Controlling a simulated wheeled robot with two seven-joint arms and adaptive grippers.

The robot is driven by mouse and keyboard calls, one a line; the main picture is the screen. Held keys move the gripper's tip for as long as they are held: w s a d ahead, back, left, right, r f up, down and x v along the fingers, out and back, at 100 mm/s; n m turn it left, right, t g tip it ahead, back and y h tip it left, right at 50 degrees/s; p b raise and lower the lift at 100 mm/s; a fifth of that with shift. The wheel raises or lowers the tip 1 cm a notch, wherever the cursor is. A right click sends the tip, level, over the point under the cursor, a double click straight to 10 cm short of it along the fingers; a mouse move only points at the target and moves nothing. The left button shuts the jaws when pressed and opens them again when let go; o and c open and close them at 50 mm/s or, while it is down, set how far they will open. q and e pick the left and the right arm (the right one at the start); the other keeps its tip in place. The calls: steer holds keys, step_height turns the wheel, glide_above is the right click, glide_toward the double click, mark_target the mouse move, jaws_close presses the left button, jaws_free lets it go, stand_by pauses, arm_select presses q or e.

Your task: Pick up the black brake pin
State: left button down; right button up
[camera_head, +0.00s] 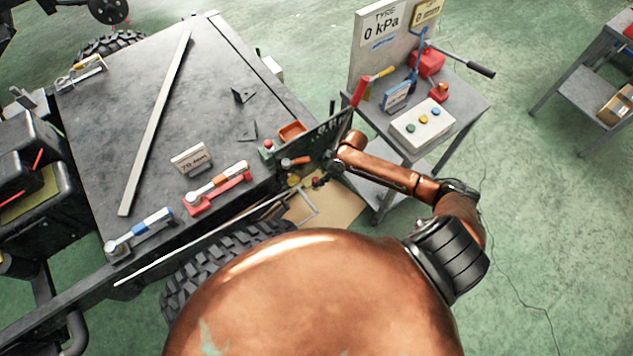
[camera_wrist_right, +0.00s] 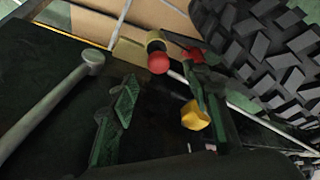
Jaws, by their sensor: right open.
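My right gripper (camera_head: 318,180) is at the near right corner of the dark chassis deck, beside the upright black panel (camera_head: 325,137). In the right wrist view its two green-black fingers (camera_wrist_right: 162,92) are spread apart, with nothing visibly clamped between them. A dark, short shape (camera_wrist_right: 172,86) lies between the fingertips; I cannot tell whether it is the black brake pin. A red ball knob (camera_wrist_right: 158,63) is just beyond the fingertips, and a yellow knob (camera_wrist_right: 195,116) is by the right-hand finger. I cannot pick out the pin in the head view. My left gripper is out of view.
A large tyre (camera_head: 205,262) stands below the deck's near edge. Red and blue handled tools (camera_head: 217,188) and a long grey bar (camera_head: 155,120) lie on the deck. A grey cart (camera_head: 455,105) with a button box (camera_head: 422,125) stands at right. The deck's middle is mostly clear.

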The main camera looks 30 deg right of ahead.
mark_target(317, 179)
steer(key=b+x, duration=0.1)
steer(key=x, duration=0.6)
steer(key=shift+w+f, duration=0.15)
steer(key=shift+f, duration=0.1)
steer(key=shift+c, duration=0.6)
jaws_close()
